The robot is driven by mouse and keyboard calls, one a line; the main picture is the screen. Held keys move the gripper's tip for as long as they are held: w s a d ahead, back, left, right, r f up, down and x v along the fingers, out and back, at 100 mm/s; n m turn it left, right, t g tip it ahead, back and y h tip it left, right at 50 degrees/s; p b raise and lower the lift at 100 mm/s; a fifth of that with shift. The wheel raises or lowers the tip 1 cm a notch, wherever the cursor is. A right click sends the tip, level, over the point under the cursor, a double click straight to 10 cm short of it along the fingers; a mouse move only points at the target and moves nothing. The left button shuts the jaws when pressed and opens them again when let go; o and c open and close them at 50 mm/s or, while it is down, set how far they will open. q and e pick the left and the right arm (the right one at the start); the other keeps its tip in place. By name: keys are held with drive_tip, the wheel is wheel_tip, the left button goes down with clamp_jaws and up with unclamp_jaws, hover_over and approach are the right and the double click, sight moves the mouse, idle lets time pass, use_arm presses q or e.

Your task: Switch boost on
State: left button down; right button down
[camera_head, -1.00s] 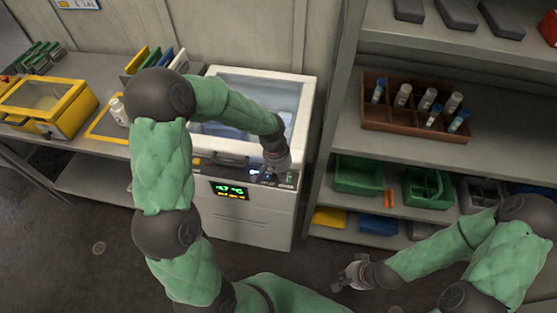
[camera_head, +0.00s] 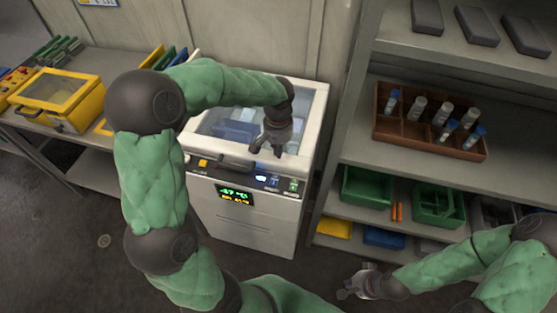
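A white chest freezer (camera_head: 318,135) with a glazed lid stands in the middle, its lid shut. Its front panel has a lit display (camera_head: 235,194) with green and orange characters. Small controls (camera_head: 273,182) sit along the panel's right part, one with a green mark (camera_head: 293,185) at the right end; their labels are too small to read. My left gripper (camera_head: 267,151) is above the lid's front edge, behind and above these controls, with its fingers apart and nothing between them. My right gripper (camera_head: 344,291) is low at the bottom, right of the freezer, open and empty.
A shelf unit (camera_head: 345,150) stands close on the right, with a brown rack (camera_head: 400,130) of tubes and green bins (camera_head: 365,188). A bench (camera_head: 100,142) with a yellow case (camera_head: 60,100) is on the left. The floor before the freezer is partly clear.

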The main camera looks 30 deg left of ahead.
sight(277, 181)
use_arm(q)
wheel_tip(277, 181, down, 13)
drive_tip(key=b, duration=0.4)
drive_tip(key=shift+f, duration=0.4)
drive_tip(key=shift+s+d, duration=0.1)
drive_tip(key=shift+s, duration=0.15)
drive_tip(key=shift+s+d+r, duration=0.1)
drive_tip(key=shift+s+r, duration=0.15)
drive_tip(key=shift+s, duration=0.3)
drive_tip(key=shift+w, duration=0.1)
